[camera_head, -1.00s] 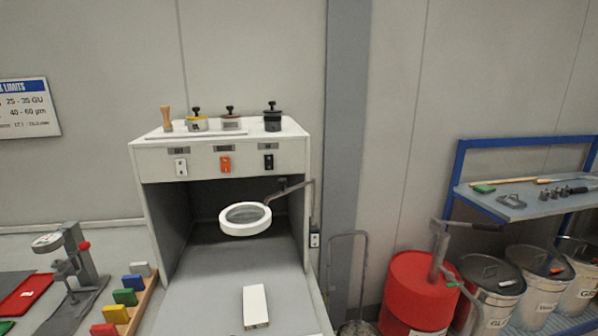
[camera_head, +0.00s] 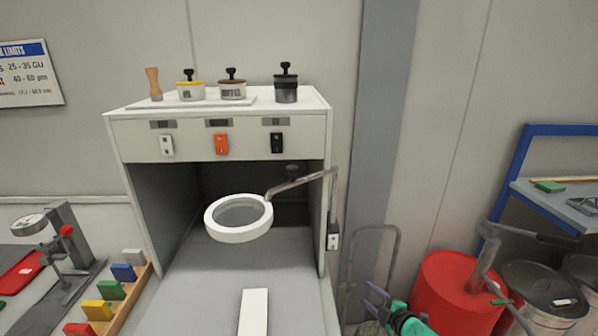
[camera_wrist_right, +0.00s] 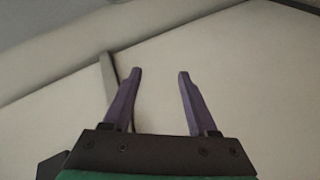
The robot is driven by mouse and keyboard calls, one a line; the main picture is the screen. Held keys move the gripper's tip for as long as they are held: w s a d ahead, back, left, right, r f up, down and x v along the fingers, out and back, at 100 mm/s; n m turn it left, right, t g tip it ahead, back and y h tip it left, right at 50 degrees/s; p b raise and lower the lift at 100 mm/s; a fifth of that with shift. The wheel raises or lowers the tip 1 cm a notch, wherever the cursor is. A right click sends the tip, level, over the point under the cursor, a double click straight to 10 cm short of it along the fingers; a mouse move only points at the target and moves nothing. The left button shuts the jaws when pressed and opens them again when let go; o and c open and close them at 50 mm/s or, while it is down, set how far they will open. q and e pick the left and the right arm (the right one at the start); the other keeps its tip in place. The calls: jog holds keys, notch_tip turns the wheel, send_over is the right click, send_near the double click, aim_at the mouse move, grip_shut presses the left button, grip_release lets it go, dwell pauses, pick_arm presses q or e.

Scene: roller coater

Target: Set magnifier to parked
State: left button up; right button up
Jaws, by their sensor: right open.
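The magnifier (camera_head: 239,232) is a white ring with a lens. It hangs on a grey jointed arm (camera_head: 300,181) in front of the open booth (camera_head: 322,215), fixed at the booth's right side. My right gripper (camera_head: 371,296) has purple fingers and a green body. It shows at the bottom of the head view, right of and below the magnifier, well apart from it. In the right wrist view its fingers (camera_wrist_right: 158,75) are spread with nothing between them, against a pale surface. My left gripper is not in view.
A white block (camera_head: 254,312) lies on the booth's grey floor. Several pots and a wooden-handled tool (camera_head: 154,84) stand on top. A red drum (camera_head: 455,290) stands at right, near my right gripper. A stand (camera_head: 60,240) and coloured blocks (camera_head: 112,290) are at left.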

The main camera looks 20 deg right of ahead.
jog(key=w+r+n+t+y, duration=0.25)
jog(key=w+r+n, duration=0.3)
jog(key=r, duration=0.75)
jog(key=a+r+n+g+y+b, duration=0.1)
jog(key=a+r+n+y, duration=0.2)
jog(key=r+n+y, duration=0.55)
jog(key=a+r+n+y+b, duration=0.15)
jog(key=r+n, duration=0.45)
jog(key=r, duration=0.8)
jog(key=n+g+y+p, duration=0.3)
jog(key=n+g+p, duration=0.35)
jog(key=n, duration=0.85)
send_near(292, 167)
jog(key=shift+g+h, duration=0.25)
jog(key=shift+g, duration=0.65)
jog(key=x, duration=0.3)
jog(key=b+x, duration=0.1)
jog(key=x, duration=0.2)
jog(key=r+x, duration=0.1)
jog(key=x, duration=0.2)
jog(key=shift+w+d+r, duration=0.1)
jog(key=shift+w, duration=0.25)
jog(key=shift+w+a, duration=0.2)
jog(key=shift+a, duration=0.1)
jog(key=shift+w+f, duration=0.1)
jog(key=shift+f, duration=0.2)
grip_shut()
